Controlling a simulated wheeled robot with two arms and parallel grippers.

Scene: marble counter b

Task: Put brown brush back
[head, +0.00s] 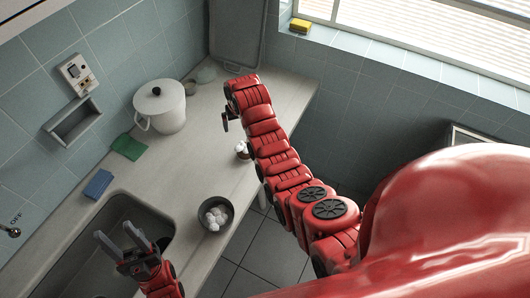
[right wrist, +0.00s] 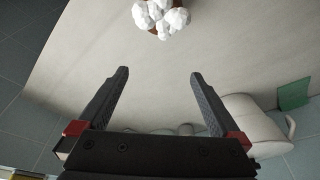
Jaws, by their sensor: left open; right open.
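I cannot make out a brown brush in either view. A small brown thing topped with white lumps (right wrist: 160,18) stands on the counter in the right wrist view; in the head view it shows beside my right arm (head: 242,149), partly hidden. My right gripper (right wrist: 160,80) is open and empty above the counter; in the head view its fingers (head: 226,118) show right of the white pot. My left gripper (head: 122,240) is open and empty over the sink.
A white lidded pot (head: 160,108) stands near the wall. A green cloth (head: 128,146) and a blue sponge (head: 98,184) lie by the sink (head: 75,245). A dark bowl (head: 215,222) holds several white balls. A yellow sponge (head: 300,25) sits on the windowsill.

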